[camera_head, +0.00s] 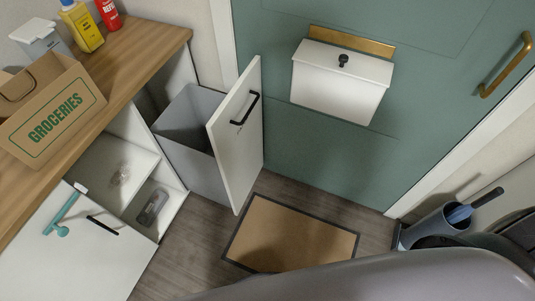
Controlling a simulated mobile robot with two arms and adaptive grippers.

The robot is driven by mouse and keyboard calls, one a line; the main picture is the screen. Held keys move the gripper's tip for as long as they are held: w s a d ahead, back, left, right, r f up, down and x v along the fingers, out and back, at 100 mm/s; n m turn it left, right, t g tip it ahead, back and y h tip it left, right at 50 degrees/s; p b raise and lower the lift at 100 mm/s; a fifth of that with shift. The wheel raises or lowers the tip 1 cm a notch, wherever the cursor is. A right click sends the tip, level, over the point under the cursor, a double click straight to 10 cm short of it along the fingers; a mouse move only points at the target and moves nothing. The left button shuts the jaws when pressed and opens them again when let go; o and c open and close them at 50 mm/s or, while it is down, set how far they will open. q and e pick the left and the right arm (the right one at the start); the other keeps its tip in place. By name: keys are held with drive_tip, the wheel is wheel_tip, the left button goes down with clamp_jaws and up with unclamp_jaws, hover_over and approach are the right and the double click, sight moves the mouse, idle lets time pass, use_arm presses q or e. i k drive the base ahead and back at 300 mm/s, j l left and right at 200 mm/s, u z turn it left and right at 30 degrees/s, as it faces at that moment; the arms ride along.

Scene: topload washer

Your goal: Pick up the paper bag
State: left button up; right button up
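The paper bag (52,112) is a brown bag with "GROCERIES" in a green frame on its front. It stands on the wooden countertop (135,60) at the left, its front near the counter's edge. A dark handle opening shows at its top left, and its left side is cut off by the picture's edge. Neither of my grippers is in view, and nothing is seen touching the bag.
Bottles (81,26) and a grey-white container (40,37) stand behind the bag. Below, a cabinet door (70,250) and a pulled-out grey bin (190,145) with a white front stick out. A doormat (290,235) lies before the green door (330,165).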

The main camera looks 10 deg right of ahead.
sight(42, 106)
drive_tip(key=z, duration=0.15)
drive_tip(key=u, duration=1.3)
drive_tip(key=i+j, duration=0.1)
drive_tip(key=j, duration=0.3)
